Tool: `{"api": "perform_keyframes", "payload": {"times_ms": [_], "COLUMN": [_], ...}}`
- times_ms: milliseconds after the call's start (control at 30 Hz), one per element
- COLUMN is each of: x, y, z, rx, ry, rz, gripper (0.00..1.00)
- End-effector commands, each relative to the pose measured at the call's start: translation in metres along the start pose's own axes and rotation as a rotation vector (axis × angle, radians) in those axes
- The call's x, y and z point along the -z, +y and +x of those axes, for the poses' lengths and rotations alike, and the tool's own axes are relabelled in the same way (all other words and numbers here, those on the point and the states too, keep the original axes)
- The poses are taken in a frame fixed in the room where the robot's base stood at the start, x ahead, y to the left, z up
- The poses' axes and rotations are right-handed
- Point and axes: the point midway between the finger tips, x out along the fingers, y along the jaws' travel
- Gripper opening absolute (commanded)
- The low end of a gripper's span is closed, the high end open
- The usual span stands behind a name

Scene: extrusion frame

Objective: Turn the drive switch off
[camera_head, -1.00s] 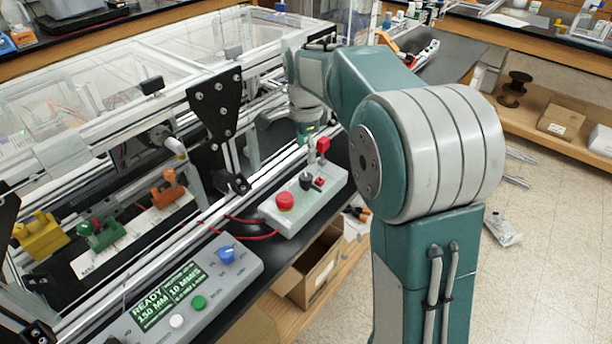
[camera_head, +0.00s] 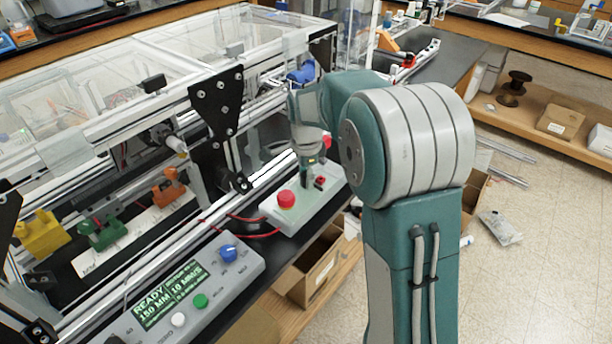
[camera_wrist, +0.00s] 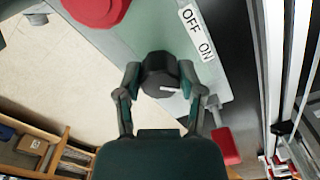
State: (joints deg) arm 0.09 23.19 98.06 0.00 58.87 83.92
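The drive switch is a black round knob (camera_wrist: 160,72) on a grey-green control box (camera_head: 335,187). An "OFF ON" label (camera_wrist: 197,32) lies beside it in the wrist view. A small white mark shows on the knob's near side; which word it points to I cannot tell. My gripper (camera_wrist: 161,82) is over the knob, with one finger on either side of it. The fingers are part-way apart; contact with the knob is not clear. In the head view my gripper (camera_head: 305,178) is low over the box and hides the knob.
A red round button (camera_head: 286,199) is on the same box, close to my gripper. A small red switch (camera_head: 320,182) sits on its other side. The machine's rails and black bracket (camera_head: 218,105) stand to the left. A grey READY display panel (camera_head: 228,279) is in front.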

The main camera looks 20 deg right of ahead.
Motion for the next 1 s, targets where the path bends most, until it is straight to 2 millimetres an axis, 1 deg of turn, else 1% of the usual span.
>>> {"api": "perform_keyframes", "payload": {"times_ms": [367, 567, 767, 1000], "x": [0.0012, 0.0019, 0.0025, 0.0028], "y": [-0.001, -0.0008, -0.0007, -0.0005], "z": [0.001, 0.0014, 0.0017, 0.0018], "rx": [0.002, 0.001, 0.001, 0.001], "ry": [0.0, 0.001, 0.001, 0.001], "rz": [-0.013, -0.086, -0.231, -0.456], "gripper": [0.0, 0.0, 0.0, 0.0]}}
